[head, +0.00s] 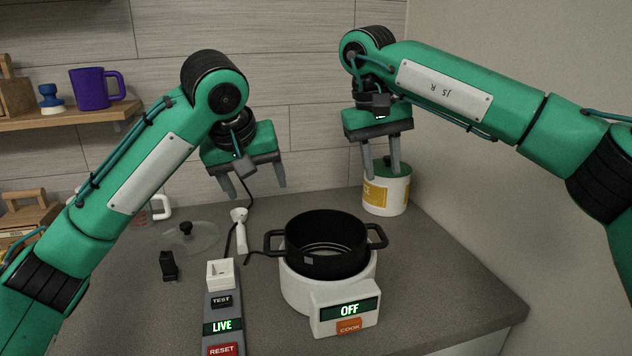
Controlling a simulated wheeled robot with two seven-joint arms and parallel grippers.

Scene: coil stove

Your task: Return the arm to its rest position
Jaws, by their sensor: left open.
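My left gripper (254,192) is open and empty, its two fingers pointing down above the counter, left of and above the black pot. My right gripper (382,176) points down at the white canister (385,199) with a yellow label and green lid (391,166). Its fingers are apart and overlap the canister's top in the picture. Whether they touch or hold the lid cannot be told. The black two-handled pot (326,240) sits on the white coil stove (302,287), whose display reads OFF above an orange COOK button (348,326).
A grey panel (222,305) reading TEST, LIVE and RESET lies left of the stove. A white-handled corded tool (239,230), a glass lid (187,238) and a small black block (168,266) are nearby. A shelf (85,117) holds a purple mug (91,89). The counter's right front is clear.

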